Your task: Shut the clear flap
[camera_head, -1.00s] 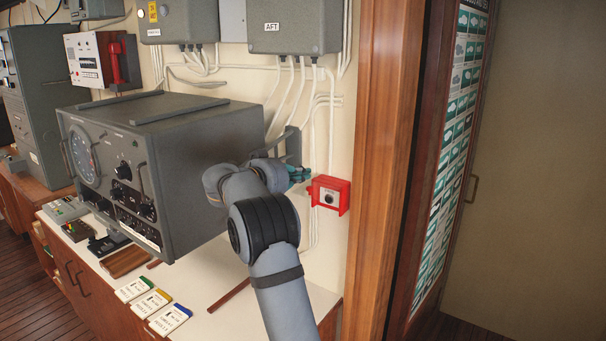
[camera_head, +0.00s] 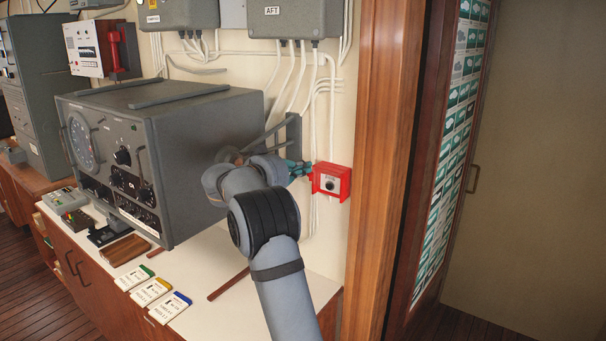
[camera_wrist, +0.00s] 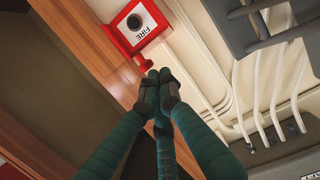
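A red box (camera_head: 332,182) with a round dark button is fixed to the wall beside the wooden post. In the wrist view the red box (camera_wrist: 137,24) carries a white plate marked FIRE, and a small red piece (camera_wrist: 145,61) juts from its edge near my fingertips. I cannot make out the clear flap itself or tell its angle. My gripper (camera_head: 307,169) is just left of the box in the head view. In the wrist view its green fingers (camera_wrist: 158,78) come together at the tips, with nothing visible between them. Whether they touch the box is unclear.
A large grey console (camera_head: 180,150) stands left of my arm, close to it. White cables (camera_head: 300,90) run down the wall above. A wooden post (camera_head: 383,150) rises to the right. Coloured cards (camera_head: 152,291) lie on the white counter (camera_head: 222,318).

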